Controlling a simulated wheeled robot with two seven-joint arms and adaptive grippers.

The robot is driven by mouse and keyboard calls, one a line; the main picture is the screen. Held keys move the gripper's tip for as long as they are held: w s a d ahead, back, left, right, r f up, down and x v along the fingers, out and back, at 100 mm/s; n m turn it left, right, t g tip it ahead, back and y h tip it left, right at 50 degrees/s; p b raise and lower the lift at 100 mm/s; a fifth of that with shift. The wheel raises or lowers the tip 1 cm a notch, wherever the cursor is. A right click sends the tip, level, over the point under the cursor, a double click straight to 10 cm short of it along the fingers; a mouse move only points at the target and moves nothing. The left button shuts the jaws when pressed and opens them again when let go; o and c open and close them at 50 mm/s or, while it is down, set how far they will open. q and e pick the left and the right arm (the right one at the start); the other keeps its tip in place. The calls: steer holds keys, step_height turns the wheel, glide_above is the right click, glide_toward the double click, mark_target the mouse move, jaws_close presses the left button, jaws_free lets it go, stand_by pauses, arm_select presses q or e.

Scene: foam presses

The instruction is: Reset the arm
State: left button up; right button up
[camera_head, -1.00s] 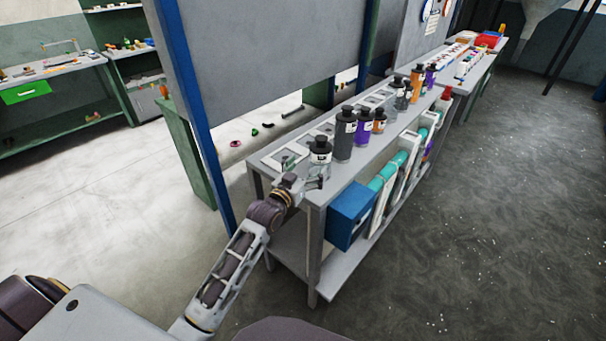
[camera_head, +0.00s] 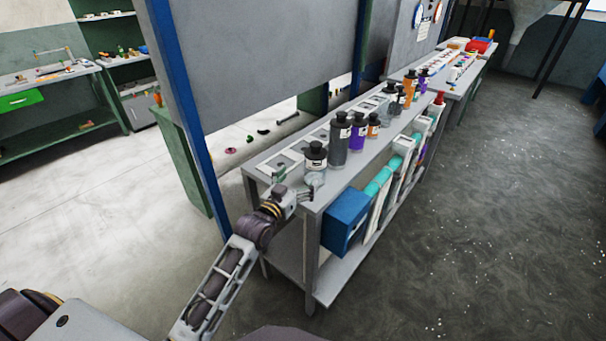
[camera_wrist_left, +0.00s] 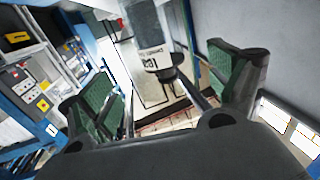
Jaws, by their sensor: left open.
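My left gripper (camera_head: 298,181) is at the near end of the grey bench, its arm coming up from the lower left. It is open and empty. In the left wrist view its two green-padded fingers (camera_wrist_left: 160,85) are spread wide apart. The nearest bottle (camera_head: 315,162), grey with a black cap and white label, stands upright on the bench just beyond the fingertips. It also shows in the left wrist view (camera_wrist_left: 148,28), upside down, ahead of the gap between the fingers. I cannot tell whether a finger touches it. My right gripper is not in view.
More bottles stand along the grey bench (camera_head: 262,163), including a dark grey one (camera_head: 340,138) and a purple one (camera_head: 358,132). A blue box (camera_head: 345,220) sits on its lower shelf. A blue-framed grey panel (camera_head: 270,60) rises behind. The floor at right is clear.

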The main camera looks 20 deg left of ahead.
arm_select(q)
steer(key=s+d+f+g+y, duration=0.1)
steer(key=s+d+f+g, duration=0.1)
steer(key=s+f+g, duration=0.75)
steer(key=s+a+f+g+y, duration=0.15)
steer(key=s+f, duration=0.25)
steer(key=s, duration=0.6)
steer(key=s+f+g, duration=0.3)
steer(key=s, duration=0.7)
step_height(320, 180, down, 32)
steer(key=s+g, duration=0.1)
steer(key=s, duration=0.1)
steer(key=s+a+f, duration=0.3)
steer(key=s+f, duration=0.7)
steer(key=s, duration=0.1)
steer(key=s+a+f+g, duration=0.1)
steer(key=s+a+f, duration=0.2)
steer(key=s+f, duration=0.7)
steer(key=shift+s+a+f+m+g, duration=0.3)
steer(key=shift+s+a+f+m, duration=0.1)
steer(key=shift+f, duration=0.1)
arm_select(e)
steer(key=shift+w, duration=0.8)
